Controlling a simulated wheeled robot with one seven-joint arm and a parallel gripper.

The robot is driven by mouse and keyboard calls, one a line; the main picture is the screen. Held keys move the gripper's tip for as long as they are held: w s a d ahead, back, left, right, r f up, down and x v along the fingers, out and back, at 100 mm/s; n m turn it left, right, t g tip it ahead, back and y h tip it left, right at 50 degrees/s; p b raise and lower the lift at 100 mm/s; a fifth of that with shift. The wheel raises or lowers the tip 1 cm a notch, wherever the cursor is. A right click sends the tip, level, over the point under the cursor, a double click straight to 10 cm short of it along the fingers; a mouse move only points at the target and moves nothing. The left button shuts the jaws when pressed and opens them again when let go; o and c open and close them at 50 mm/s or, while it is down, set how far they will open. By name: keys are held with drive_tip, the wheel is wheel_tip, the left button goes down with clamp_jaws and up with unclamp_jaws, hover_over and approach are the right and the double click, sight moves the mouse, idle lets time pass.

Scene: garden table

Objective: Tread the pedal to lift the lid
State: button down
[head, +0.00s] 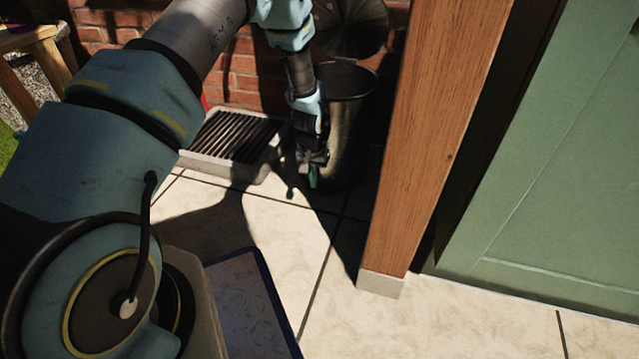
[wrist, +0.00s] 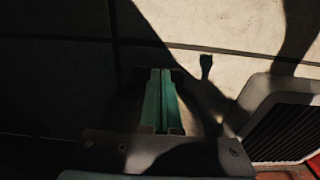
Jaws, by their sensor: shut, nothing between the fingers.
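A dark metal pedal bin (head: 350,120) stands against the brick wall in the head view. Its round lid (head: 352,24) is raised and stands open above and behind the rim. My gripper (head: 313,178) is low beside the front left of the bin, near the floor, with its fingers pointing down. In the wrist view the two green fingers (wrist: 160,100) are together with nothing between them. The pedal is not visible, as my gripper and the shadow cover the bin's base. I cannot tell whether the fingertips touch it.
A grey tray with a dark slatted grille (head: 232,142) lies left of the bin; it also shows in the wrist view (wrist: 285,120). A wooden post (head: 440,130) and a green door (head: 560,170) stand to the right. A dark-edged mat (head: 250,300) lies in front on pale tiles.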

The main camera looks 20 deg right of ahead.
drive_tip(key=shift+s+a+r+p, duration=0.15)
drive_tip(key=shift+r+p, duration=0.4)
drive_tip(key=shift+r, duration=1.3)
drive_tip(key=w+a+r+n+p, duration=0.2)
drive_tip(key=a+r+p, duration=0.1)
drive_tip(key=a+r, duration=0.75)
drive_tip(key=w+a+r+n+p, duration=0.1)
drive_tip(key=a+r+p, duration=0.2)
drive_tip(key=a+r, duration=0.7)
drive_tip(key=s+a+r+n+p, duration=0.25)
drive_tip(key=s+a+r, duration=0.4)
drive_tip(key=r, duration=0.35)
drive_tip(key=s+a+r+n+p, duration=0.2)
drive_tip(key=s+a+r+p, duration=0.25)
drive_tip(key=a+r, duration=0.35)
wheel_tip(320, 180, up, 39)
drive_tip(key=p, duration=3.7)
drive_tip(key=shift+s+d+t+y, duration=0.2)
drive_tip(key=shift+d+t+y, duration=0.1)
drive_tip(key=shift+d+t, duration=0.1)
